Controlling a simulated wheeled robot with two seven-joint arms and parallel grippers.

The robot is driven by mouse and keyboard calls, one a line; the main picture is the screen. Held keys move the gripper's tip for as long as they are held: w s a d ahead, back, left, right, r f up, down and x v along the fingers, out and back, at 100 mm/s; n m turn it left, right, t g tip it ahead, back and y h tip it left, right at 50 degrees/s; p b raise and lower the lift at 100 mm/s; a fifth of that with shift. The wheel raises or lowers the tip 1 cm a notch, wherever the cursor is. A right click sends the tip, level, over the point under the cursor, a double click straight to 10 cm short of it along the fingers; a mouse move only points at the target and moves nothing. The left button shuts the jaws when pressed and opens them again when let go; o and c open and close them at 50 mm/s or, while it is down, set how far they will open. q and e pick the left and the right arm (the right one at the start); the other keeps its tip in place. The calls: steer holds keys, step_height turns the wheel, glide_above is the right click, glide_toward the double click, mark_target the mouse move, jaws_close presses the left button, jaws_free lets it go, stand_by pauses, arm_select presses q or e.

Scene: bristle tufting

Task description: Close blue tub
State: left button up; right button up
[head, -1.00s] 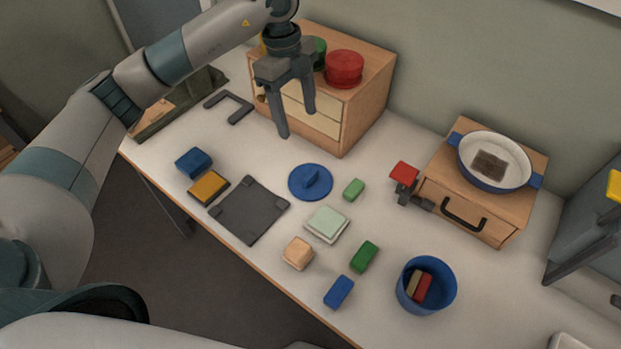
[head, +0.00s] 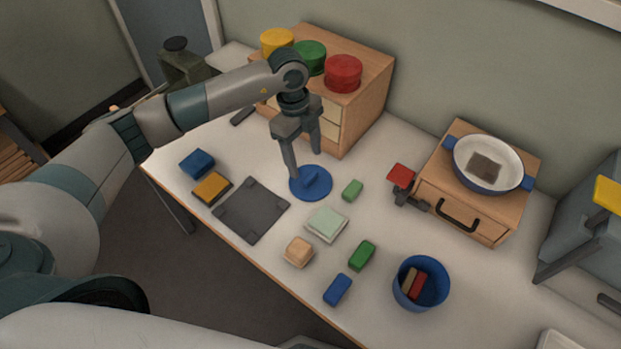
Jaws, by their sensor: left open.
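The blue tub (head: 403,295) stands upright and uncovered on the front right part of the table, with a red block and a tan block inside. A round blue lid (head: 323,190) with a raised grip bar lies flat on the table, left of the tub and farther back. My left gripper (head: 308,172) is open and points down above the lid, its fingers around or close to the grip bar. Whether the fingers touch the bar I cannot tell. My right gripper is not in view.
Between lid and tub lie a pale green square block (head: 326,224), small green blocks (head: 352,190), a tan block (head: 299,251) and a blue block (head: 338,289). A dark mat (head: 252,210) lies left. A wooden drawer box (head: 462,205) bears a pan (head: 490,165).

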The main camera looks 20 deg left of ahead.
mark_target(310, 176)
arm_select(q)
steer(key=shift+s+d+f+p, duration=0.15)
steer(key=shift+d+f+p, duration=0.1)
steer(key=shift+f+p, duration=0.2)
steer(key=f, duration=0.1)
steer(key=f+p, duration=0.1)
steer(key=d+f, duration=0.1)
steer(key=shift+s, duration=0.3)
steer(key=shift+f+p, duration=0.3)
steer(key=shift+f, duration=0.25)
steer(key=c, duration=1.1)
